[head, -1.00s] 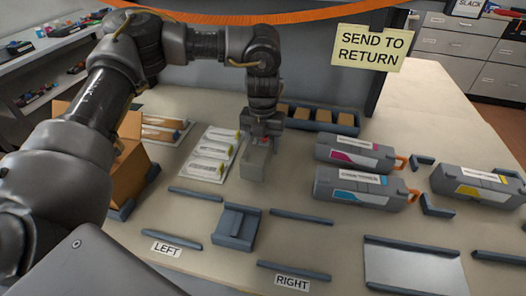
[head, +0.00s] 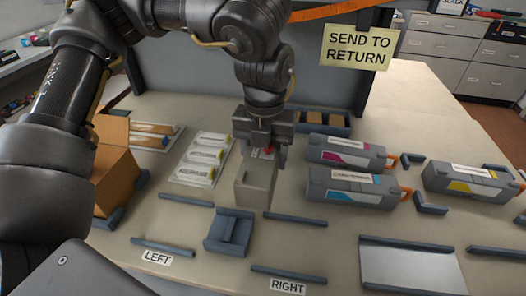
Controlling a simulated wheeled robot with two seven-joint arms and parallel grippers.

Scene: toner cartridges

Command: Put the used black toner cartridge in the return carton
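My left gripper (head: 265,160) hangs over the middle of the table. A pale grey, box-shaped piece (head: 256,186) with a small white and red mark at its top is at the fingers. I cannot tell whether it is a held cartridge or part of the gripper. No cartridge with a clear black label shows. The brown carton (head: 116,178) stands at the left, partly hidden by my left arm, its inside hidden. The SEND TO RETURN sign (head: 357,47) hangs at the back. My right gripper is not in view.
Magenta (head: 345,153), cyan (head: 355,188) and yellow (head: 473,180) cartridges lie at the right. A sheet with white packets (head: 203,158) is left of the gripper. A blue-grey cradle (head: 229,232) and low rails stand in front. A blue tray (head: 338,130) is behind.

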